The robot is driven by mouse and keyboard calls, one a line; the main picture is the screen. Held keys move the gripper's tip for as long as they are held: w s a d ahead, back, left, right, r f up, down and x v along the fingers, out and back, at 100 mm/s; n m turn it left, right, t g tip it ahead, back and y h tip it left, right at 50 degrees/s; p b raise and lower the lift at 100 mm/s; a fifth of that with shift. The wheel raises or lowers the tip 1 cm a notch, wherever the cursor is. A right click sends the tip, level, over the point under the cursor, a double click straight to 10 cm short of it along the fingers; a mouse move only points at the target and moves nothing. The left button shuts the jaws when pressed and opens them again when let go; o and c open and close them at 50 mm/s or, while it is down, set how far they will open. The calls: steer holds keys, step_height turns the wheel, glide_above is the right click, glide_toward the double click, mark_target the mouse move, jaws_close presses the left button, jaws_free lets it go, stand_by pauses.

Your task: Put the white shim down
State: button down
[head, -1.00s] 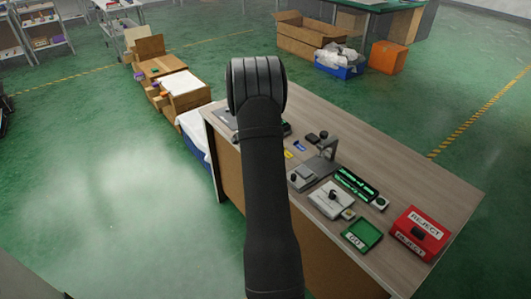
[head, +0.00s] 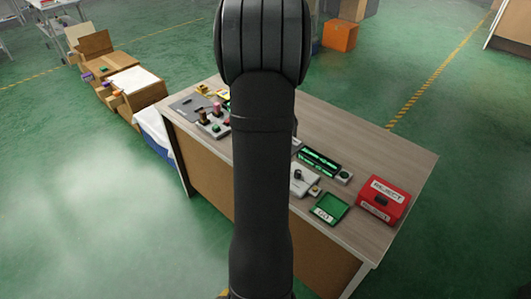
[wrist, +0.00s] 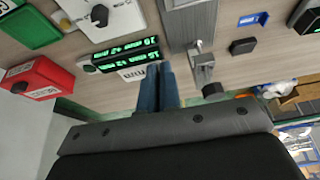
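My gripper's fingers (wrist: 160,85) show in the wrist view, close together, above the worktop. A small white piece with dark lettering (wrist: 131,73) shows just left of the fingertips, beside the green-lit display (wrist: 127,55). I cannot tell whether it is the white shim or a label on the display, nor whether anything thin is between the fingers. No other piece is clearly the shim. In the head view my arm hides the gripper and part of the worktop.
The worktop (head: 400,160) holds a red REJECT box (head: 383,198), a green GO tray (head: 331,208) and a white lever fixture (head: 303,180). In the wrist view a grey metal post fixture (wrist: 203,65) stands close right of the fingers.

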steer(key=w+a+f, duration=0.1)
steer(key=a+f, duration=0.1)
steer(key=w+a+f, duration=0.2)
steer(key=a, duration=0.1)
steer(key=w+a+f, duration=0.1)
steer(key=a+f, duration=0.1)
steer(key=a, duration=0.1)
steer(key=shift+w+a+f, duration=0.1)
steer(key=shift+w+f, duration=0.1)
steer(key=shift+f, duration=2.05)
steer(key=shift+f, duration=0.1)
steer(key=c, duration=2)
jaws_free()
steer(key=shift+f, duration=0.1)
steer(key=o, duration=0.4)
steer(key=shift+c, duration=0.2)
